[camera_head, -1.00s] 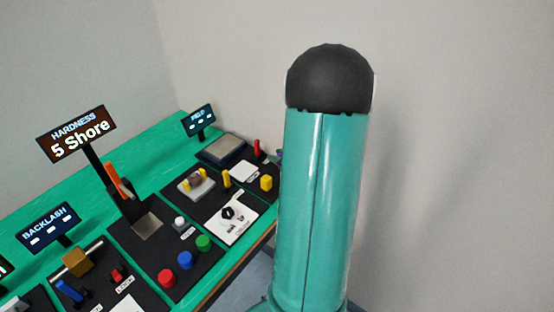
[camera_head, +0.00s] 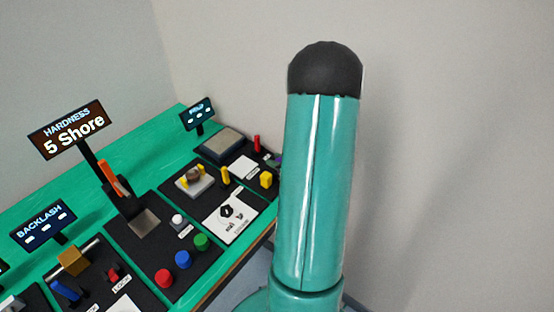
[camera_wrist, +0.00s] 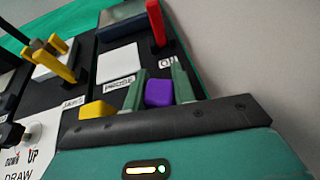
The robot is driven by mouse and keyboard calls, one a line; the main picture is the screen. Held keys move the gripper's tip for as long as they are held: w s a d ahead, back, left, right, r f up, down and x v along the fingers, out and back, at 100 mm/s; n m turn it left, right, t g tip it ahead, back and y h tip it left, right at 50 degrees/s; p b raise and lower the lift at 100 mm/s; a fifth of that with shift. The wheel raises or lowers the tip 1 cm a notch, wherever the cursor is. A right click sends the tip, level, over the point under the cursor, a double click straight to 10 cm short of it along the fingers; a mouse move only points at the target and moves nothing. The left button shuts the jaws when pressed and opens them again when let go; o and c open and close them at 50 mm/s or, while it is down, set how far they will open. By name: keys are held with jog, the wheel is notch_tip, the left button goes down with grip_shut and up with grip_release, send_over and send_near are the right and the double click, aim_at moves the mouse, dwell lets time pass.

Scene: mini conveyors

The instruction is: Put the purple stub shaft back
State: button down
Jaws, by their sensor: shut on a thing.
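In the wrist view the purple stub shaft (camera_wrist: 159,93) shows as a short purple block between the two green fingers of my gripper (camera_wrist: 159,82). The fingers are shut on it, over the dark panel near the "PROBE" and "ON" labels. In the head view only a small dark purple patch (camera_head: 278,160) shows at the left edge of my arm, which hides the gripper. The lower end of the shaft and any seat for it cannot be made out.
A red lever (camera_wrist: 156,22) stands just beyond the fingers. A yellow block (camera_wrist: 97,111) sits left of them, near a white pad (camera_wrist: 117,63) and a yellow-pronged holder (camera_wrist: 58,60). The green bench (camera_head: 140,155) carries several control panels and signs. A bare wall is at right.

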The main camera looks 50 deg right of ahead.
jog(key=shift+s, duration=0.1)
jog(key=c, duration=1.1)
grip_release()
jog(key=shift+f, duration=0.15)
jog(key=shift+c, duration=0.2)
